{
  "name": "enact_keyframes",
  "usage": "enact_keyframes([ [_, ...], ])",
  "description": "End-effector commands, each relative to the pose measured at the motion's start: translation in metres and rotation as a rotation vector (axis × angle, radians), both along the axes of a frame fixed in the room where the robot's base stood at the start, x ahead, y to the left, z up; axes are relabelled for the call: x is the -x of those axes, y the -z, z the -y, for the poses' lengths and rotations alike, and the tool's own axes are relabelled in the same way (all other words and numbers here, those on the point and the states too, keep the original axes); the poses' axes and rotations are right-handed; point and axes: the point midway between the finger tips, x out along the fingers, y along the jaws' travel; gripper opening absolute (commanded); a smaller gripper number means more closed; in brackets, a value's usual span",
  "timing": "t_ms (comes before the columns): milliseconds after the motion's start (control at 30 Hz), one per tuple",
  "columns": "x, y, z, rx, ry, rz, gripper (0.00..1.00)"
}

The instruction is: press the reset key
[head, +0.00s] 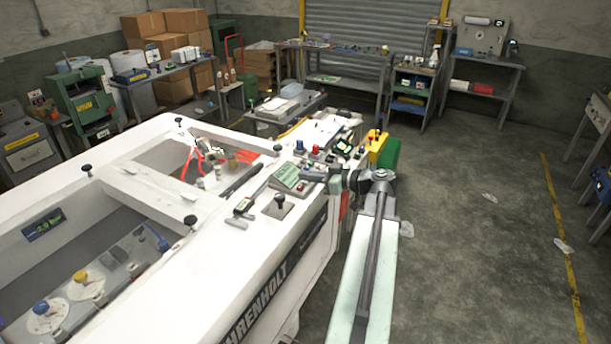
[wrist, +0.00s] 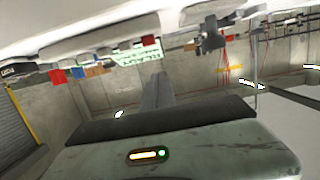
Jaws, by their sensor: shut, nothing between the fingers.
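My gripper (head: 308,177) shows in the head view at the right edge of the white machine, pointing left, its tip close beside a panel with a green display (head: 286,176). The fingers (wrist: 155,80) look shut and empty in the wrist view. Their tip appears near the green display, which also shows in the wrist view (wrist: 138,57); I cannot tell whether they touch it. A small red key (head: 300,186) sits at the panel's right, partly near the gripper. I cannot read any label, so I cannot tell which key is reset.
Blue and red knobs (head: 315,149) stand just behind the panel. The floor to the right is mostly clear.

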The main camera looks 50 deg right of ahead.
Motion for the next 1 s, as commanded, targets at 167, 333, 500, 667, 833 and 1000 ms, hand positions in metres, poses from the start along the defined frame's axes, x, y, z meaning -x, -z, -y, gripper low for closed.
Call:
enact_keyframes([
  [167,0.046,-0.012,0.014,0.0,0.011,0.001,0.0],
  [333,0.073,-0.018,0.021,0.0,0.009,0.002,0.0],
  [500,0.084,-0.02,0.023,0.0,0.006,0.002,0.0],
  [667,0.085,-0.02,0.023,0.0,0.005,0.002,0.0],
  [833,0.084,-0.02,0.023,0.0,0.005,0.002,0.0],
  [1000,0.084,-0.02,0.023,0.0,0.005,0.002,0.0],
])
